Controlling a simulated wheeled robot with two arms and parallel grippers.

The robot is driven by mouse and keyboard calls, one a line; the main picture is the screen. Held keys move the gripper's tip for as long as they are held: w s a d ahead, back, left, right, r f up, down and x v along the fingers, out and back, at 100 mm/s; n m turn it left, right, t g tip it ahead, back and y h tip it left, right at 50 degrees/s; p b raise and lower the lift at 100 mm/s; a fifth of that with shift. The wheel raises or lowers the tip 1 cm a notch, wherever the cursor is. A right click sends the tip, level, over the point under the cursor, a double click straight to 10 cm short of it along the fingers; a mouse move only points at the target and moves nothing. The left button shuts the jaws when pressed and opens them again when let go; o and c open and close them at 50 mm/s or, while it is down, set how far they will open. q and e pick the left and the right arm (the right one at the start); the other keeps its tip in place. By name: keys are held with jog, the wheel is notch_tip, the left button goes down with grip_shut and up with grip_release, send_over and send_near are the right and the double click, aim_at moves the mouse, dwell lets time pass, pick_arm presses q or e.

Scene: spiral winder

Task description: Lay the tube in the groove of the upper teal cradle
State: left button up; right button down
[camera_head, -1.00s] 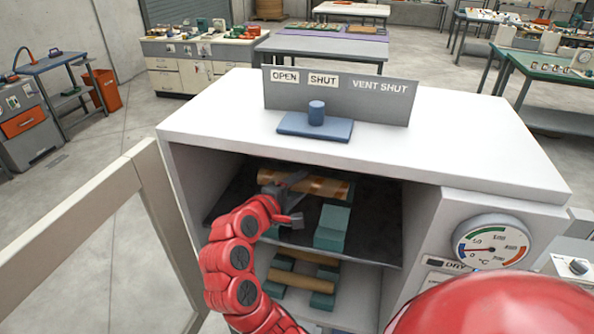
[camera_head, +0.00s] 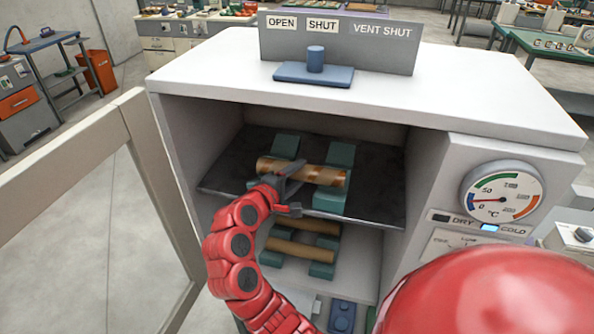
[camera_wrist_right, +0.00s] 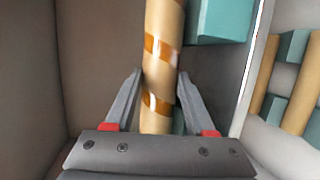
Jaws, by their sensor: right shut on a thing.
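The tube (camera_head: 320,175) is tan with an orange-brown spiral band. It lies crosswise over the teal cradle (camera_head: 341,154) on the upper shelf. Cradle parts show behind and in front of the tube at its right end; whether it rests in the groove or hovers just above, I cannot tell. My right gripper (camera_head: 284,186) is shut on the tube near its left end. In the right wrist view, the tube (camera_wrist_right: 163,45) runs between the fingers, with a teal cradle block (camera_wrist_right: 218,20) beside it. The gripper hides part of the cradle's left side. My left gripper is not in view.
The oven-like cabinet (camera_head: 400,85) is open, its door frame (camera_head: 60,150) swung out left. Below the dark upper shelf (camera_head: 385,175), tan tubes (camera_head: 300,250) lie on teal supports (camera_head: 322,270).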

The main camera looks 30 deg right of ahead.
jog(key=shift+f, duration=0.3)
jog(key=shift+c, duration=0.8)
grip_release()
jog(key=b+v, duration=0.3)
jog(key=v, duration=1.4)
jog(key=shift+a, duration=0.2)
jog(key=shift+s+r, duration=0.1)
